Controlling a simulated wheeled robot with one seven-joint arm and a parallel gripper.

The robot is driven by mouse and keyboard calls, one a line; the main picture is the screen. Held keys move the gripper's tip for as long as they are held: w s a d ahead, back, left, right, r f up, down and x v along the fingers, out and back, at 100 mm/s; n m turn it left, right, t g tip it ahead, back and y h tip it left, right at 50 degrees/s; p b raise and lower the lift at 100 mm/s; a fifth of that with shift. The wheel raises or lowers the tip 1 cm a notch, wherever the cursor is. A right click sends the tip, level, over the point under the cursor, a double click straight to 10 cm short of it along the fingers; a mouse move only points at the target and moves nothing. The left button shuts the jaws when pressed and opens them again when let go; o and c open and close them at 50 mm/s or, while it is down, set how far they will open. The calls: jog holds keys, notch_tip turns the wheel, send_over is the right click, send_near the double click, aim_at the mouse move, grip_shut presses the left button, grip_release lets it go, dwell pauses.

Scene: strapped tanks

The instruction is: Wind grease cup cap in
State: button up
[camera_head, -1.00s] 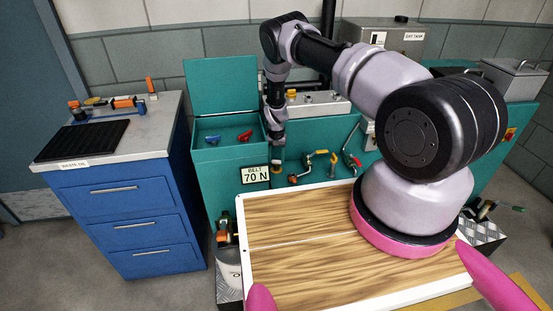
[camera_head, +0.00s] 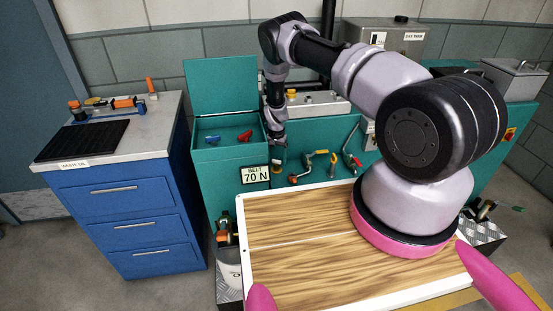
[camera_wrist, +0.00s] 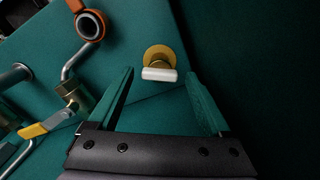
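In the wrist view, a brass round fitting (camera_wrist: 158,53) with a short pale cap (camera_wrist: 160,74) stands out from the green panel; it looks like the grease cup. My gripper (camera_wrist: 160,84) is open, with one green finger on each side of the cap in the picture. The fingers look empty, and I cannot tell how far the cap is beyond their tips. In the head view, my gripper (camera_head: 278,153) is small and low at the green cabinet front, above the belt sign's right side. The cup is too small to make out clearly there.
The belt sign (camera_head: 255,174), an open green bin (camera_head: 222,140) and a blue drawer cabinet (camera_head: 130,210) show in the head view.

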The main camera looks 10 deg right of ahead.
jog(key=shift+r, duration=0.1)
notch_tip(320, 180, up, 11)
jog(key=shift+f, duration=0.2)
dwell(0.5)
